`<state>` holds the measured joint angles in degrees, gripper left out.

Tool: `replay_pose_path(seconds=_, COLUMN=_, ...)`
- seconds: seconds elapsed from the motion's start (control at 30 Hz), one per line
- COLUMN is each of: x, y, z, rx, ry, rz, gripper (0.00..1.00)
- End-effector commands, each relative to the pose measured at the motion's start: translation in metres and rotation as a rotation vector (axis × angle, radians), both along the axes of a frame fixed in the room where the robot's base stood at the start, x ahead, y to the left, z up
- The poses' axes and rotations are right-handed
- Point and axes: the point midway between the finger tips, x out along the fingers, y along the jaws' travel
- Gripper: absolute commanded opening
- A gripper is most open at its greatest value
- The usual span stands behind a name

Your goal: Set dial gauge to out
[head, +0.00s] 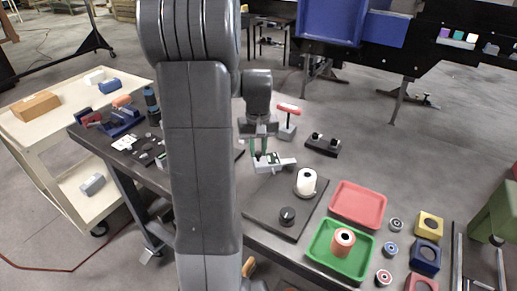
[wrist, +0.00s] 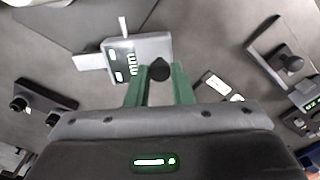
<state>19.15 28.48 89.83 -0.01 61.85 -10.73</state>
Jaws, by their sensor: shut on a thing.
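The dial gauge appears to be the small grey-white device with a green-lit display, seen in the wrist view (wrist: 150,47) and partly behind my gripper in the head view (head: 273,165). A pale bar sticks out of its side and a thin stem out of another side. My gripper (wrist: 160,82) has green fingers on either side of a black knob at the gauge's edge and is shut on it. In the head view my gripper (head: 258,153) points down at the gauge near the dark mat's far edge. Whether the gauge touches the surface is unclear.
The dark mat (head: 262,205) holds a white roll (head: 306,181) and a black knob-like part (head: 288,215). A red tray (head: 357,204) and green tray (head: 325,257) lie to the right. A black two-knob block (head: 322,145) and red-handled tool (head: 288,120) stand beyond.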

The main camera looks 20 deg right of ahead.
Motion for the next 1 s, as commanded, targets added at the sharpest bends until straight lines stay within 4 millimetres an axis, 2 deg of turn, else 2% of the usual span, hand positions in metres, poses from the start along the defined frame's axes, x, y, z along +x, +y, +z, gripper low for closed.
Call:
replay_pose_path(seconds=0.23, x=0.002, y=0.000, z=0.001, rx=-0.002, ry=-0.006, rz=0.000, gripper=0.00)
replay_pose_path(seconds=0.27, x=0.002, y=0.000, z=0.001, rx=-0.002, ry=-0.007, rz=0.000, gripper=0.26)
replay_pose_path(seconds=0.33, x=0.002, y=0.000, z=0.001, rx=-0.002, ry=-0.006, rz=0.000, gripper=0.40)
replay_pose_path(seconds=0.37, x=0.001, y=0.000, z=0.001, rx=-0.002, ry=-0.006, rz=0.000, gripper=0.43)
replay_pose_path(seconds=0.63, x=0.001, y=0.000, z=0.001, rx=-0.002, ry=-0.004, rz=0.001, gripper=0.43)
replay_pose_path(seconds=0.73, x=0.001, y=-0.001, z=0.007, rx=-0.002, ry=-0.007, rz=0.001, gripper=0.43)
replay_pose_path(seconds=0.87, x=0.002, y=-0.001, z=0.027, rx=-0.002, ry=-0.009, rz=0.001, gripper=0.43)
replay_pose_path(seconds=1.0, x=0.002, y=-0.001, z=0.059, rx=-0.004, ry=-0.011, rz=0.001, gripper=0.43)
